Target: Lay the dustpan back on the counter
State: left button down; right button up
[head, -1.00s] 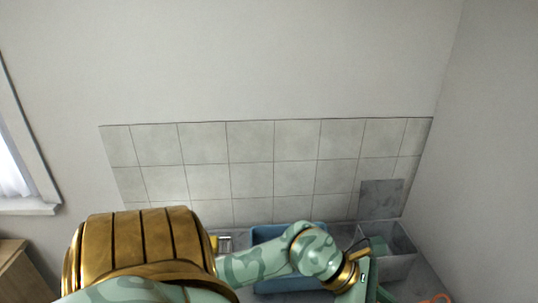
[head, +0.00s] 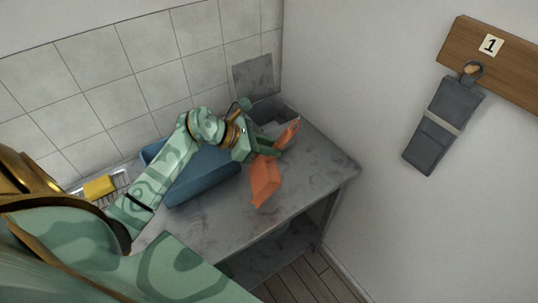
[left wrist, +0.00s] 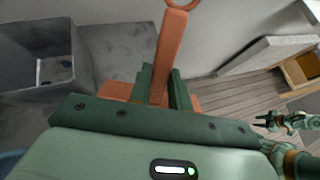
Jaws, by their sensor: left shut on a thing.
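The orange dustpan (head: 265,181) is in my left gripper (head: 257,150), which is shut on its handle. In the head view its pan hangs down in front of the grey counter (head: 232,222), and its handle end points up to the right. In the left wrist view the handle (left wrist: 168,50) runs up between the fingers to a ring, and the pan is mostly hidden behind my gripper. I cannot tell how far it is above the counter. My right gripper (left wrist: 266,122) shows small at the right of the left wrist view, fingers apart and empty.
A blue tub (head: 205,178) stands on the counter left of the dustpan. A grey open bin (head: 280,122) stands in the back corner. A yellow sponge (head: 99,187) lies on a rack. A grey item (head: 440,130) hangs on the right wall. The counter's front right is bare.

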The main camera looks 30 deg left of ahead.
pick_arm(q)
jog(key=shift+w+a+f, duration=0.1)
jog(key=shift+w+f, duration=0.05)
jog(key=shift+f, duration=0.8)
jog(key=shift+w+a+f, duration=0.1)
jog(key=shift+f, duration=0.8)
jog(key=c, duration=1.3)
grip_release()
jog(key=shift+f, duration=0.1)
jog(key=v, duration=1.2)
